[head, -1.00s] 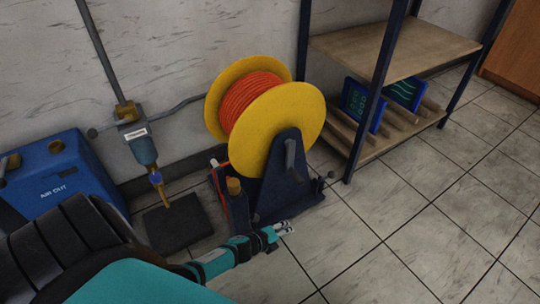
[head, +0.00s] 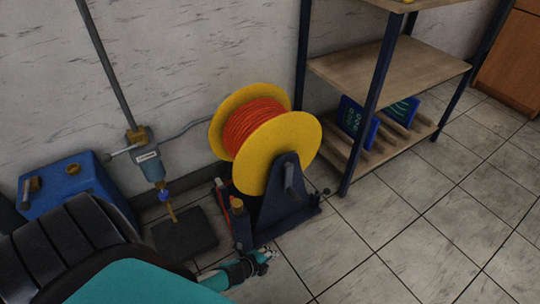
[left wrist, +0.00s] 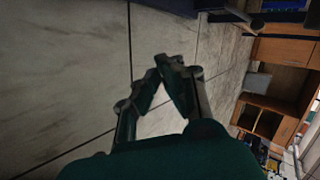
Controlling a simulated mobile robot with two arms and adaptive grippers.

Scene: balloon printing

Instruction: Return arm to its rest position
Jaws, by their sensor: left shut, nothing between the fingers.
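My left gripper (head: 270,256) shows at the lower middle of the head view, in front of the spool stand's foot and over the tiled floor. In the left wrist view its fingers (left wrist: 164,66) meet at the tips, with nothing between them. The left arm comes in from the lower left and hides part of the blue machine. My right gripper is in neither view.
A yellow spool of orange line (head: 290,150) stands on a dark stand (head: 285,205). A blue machine (head: 75,185) and a nozzle over a black plate (head: 186,236) are at left. A shelf (head: 390,75) stands behind at right. The floor (head: 420,240) at right is clear.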

